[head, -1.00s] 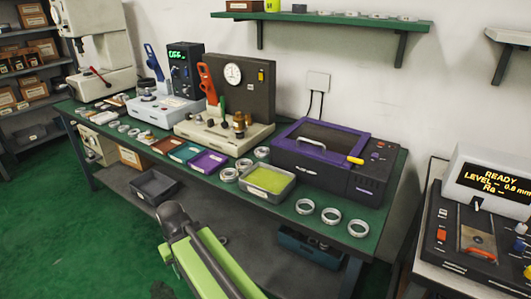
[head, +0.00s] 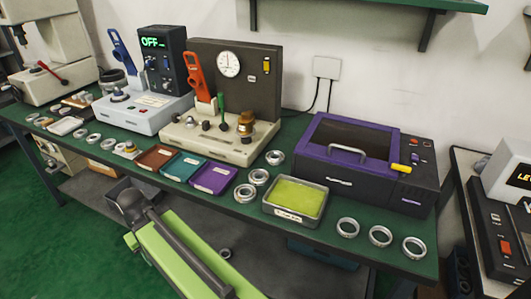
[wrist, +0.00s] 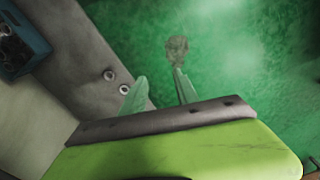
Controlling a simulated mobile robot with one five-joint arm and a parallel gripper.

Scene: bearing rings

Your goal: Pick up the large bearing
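Several metal bearing rings lie on the green-topped bench (head: 225,208). Three stand in a row at its right front: a left ring (head: 348,227), a middle ring (head: 380,236) and a right ring (head: 414,247). Three more, a back ring (head: 275,157), a middle one (head: 259,177) and a front one (head: 245,193), lie left of the yellow-green tray. Smaller-looking rings (head: 93,138) lie farther left. I cannot tell which is the large bearing. My gripper (wrist: 159,77) shows two separated fingers with nothing between them, above the floor beside the lower shelf. I cannot make it out in the head view.
The yellow-green tray (head: 324,208) sits near the bench's front edge, before a purple-and-black machine (head: 308,165). Brown, teal and purple trays (head: 212,180), a gauge stand (head: 260,75) and a white device (head: 140,112) fill the left. Two rings (wrist: 109,75) lie on the lower shelf.

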